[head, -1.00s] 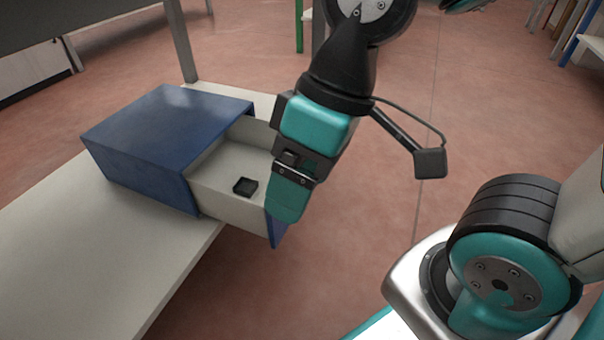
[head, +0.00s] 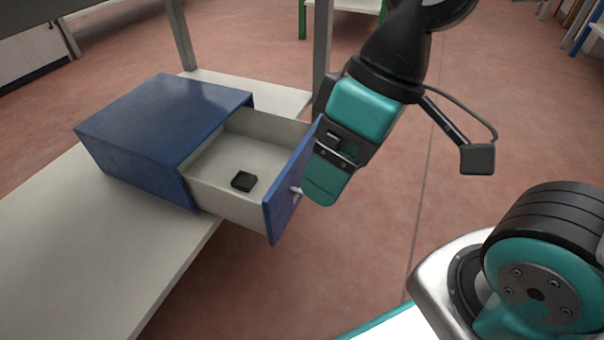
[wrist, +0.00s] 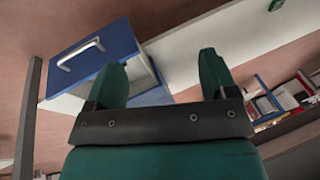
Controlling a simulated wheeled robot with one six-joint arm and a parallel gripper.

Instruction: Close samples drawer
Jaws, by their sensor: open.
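The samples drawer (head: 285,195) is pulled well out of the blue cabinet (head: 155,125), with its blue front towards the right. A small black block (head: 243,181) lies on the drawer's pale floor.
The cabinet stands on a pale bench (head: 90,240) with grey uprights (head: 323,45). Open reddish floor (head: 370,260) lies to the right of the drawer. Shelves with assorted items (wrist: 265,100) show at the right of the wrist view.

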